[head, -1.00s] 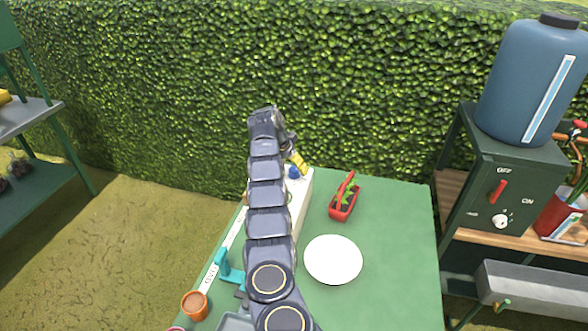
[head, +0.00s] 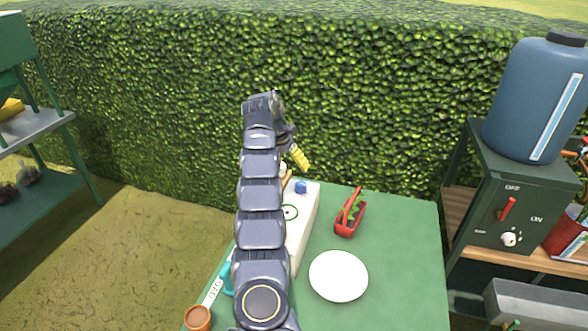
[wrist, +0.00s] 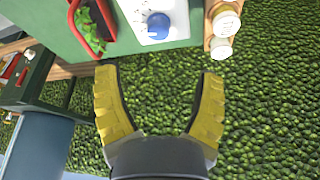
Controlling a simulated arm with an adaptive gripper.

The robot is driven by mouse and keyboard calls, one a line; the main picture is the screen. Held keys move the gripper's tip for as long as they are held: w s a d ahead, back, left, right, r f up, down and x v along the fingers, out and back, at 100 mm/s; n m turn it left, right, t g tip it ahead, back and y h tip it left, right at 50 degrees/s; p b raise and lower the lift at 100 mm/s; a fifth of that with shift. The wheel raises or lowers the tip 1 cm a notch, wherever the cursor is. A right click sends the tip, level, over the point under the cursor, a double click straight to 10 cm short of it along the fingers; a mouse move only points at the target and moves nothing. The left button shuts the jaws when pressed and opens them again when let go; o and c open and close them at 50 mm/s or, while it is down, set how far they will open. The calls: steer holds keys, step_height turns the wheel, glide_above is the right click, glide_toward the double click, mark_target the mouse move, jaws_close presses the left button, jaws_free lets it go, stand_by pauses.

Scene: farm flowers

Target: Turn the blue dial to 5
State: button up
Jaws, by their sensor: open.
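The blue dial (head: 300,187) sits on the far end of a white box (head: 304,222) on the green table. In the wrist view the blue dial (wrist: 158,26) is a round knob on a white panel, near the top centre. A small mark or number on it is too small to read. My gripper (head: 301,158) has yellow fingers and is above the table's far end, close to the dial in the head view. In the wrist view my gripper (wrist: 155,75) is open and empty, apart from the dial, which shows beyond the fingertips. My arm hides part of the white box.
A red basket with a green plant (head: 350,213) stands right of the box, and a white plate (head: 338,276) lies nearer. White-capped containers (wrist: 224,28) stand beside the dial panel. A hedge (head: 360,110) rises behind the table. A blue tank (head: 537,98) stands at right.

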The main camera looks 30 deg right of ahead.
mark_target(301, 184)
steer(key=d+f+n+y, duration=0.1)
steer(key=n, duration=0.2)
steer(key=d+f+n+t+y, duration=0.1)
steer(key=n, duration=0.2)
steer(key=d+f+n+t+y, duration=0.1)
steer(key=n, duration=0.3)
steer(key=shift+s+d+f, duration=0.1)
steer(key=shift+s+d, duration=0.1)
steer(key=shift+s, duration=0.2)
steer(key=n, duration=0.2)
steer(key=shift+s+d+f+n+t+y, duration=0.15)
steer(key=shift+s+d+n+t+y, duration=0.15)
steer(key=shift+s+n+t+y, duration=0.1)
steer(key=shift+x, duration=3.85)
steer(key=shift+c, duration=0.5)
steer(key=c, duration=1.1)
